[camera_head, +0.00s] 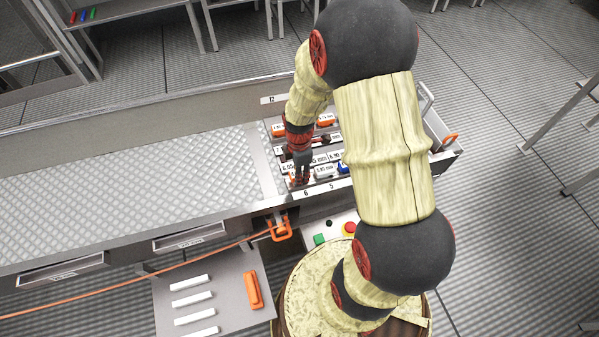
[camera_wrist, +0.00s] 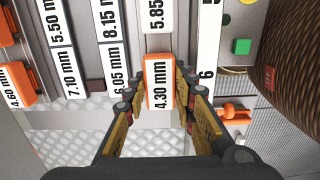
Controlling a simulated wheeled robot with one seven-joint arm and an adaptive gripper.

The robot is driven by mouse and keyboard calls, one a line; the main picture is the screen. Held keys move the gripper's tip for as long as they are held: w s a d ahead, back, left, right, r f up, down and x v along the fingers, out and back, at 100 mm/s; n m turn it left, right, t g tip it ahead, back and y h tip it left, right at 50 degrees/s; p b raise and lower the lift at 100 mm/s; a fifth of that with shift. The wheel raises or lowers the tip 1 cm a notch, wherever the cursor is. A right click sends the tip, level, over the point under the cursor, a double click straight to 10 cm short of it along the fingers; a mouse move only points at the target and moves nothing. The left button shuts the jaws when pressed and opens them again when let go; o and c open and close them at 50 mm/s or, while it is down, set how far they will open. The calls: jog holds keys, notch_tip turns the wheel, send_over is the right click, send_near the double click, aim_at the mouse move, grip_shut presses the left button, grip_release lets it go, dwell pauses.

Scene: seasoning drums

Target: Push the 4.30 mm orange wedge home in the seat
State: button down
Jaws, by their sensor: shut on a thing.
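The orange wedge (camera_wrist: 159,60) carries a white 4.30 mm label and lies between the fingers of my gripper (camera_wrist: 160,86) in the wrist view. My gripper is shut on it, one finger along each side. The wedge is in line with a white 5.85 mm label (camera_wrist: 157,15). The seat under the wedge is mostly hidden, so its depth there cannot be told. In the head view my gripper (camera_head: 300,178) is low at the front row of the rack, near the number 6, and largely covers the wedge.
Other labelled slots surround it, including 6.05 mm (camera_wrist: 117,85) and 8.15 mm (camera_wrist: 109,20). Another orange wedge marked 4.60 mm (camera_wrist: 18,75) is at the left. A green button (camera_wrist: 242,46) and an orange clamp (camera_head: 281,230) are near the front edge. A tray (camera_head: 233,296) holds white strips and an orange piece.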

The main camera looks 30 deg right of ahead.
jog(key=shift+f+b, duration=0.3)
jog(key=shift+f, duration=0.4)
jog(key=c, duration=1.5)
grip_release()
jog(key=shift+o, duration=0.6)
jog(key=shift+r, duration=0.1)
notch_tip(320, 180, up, 12)
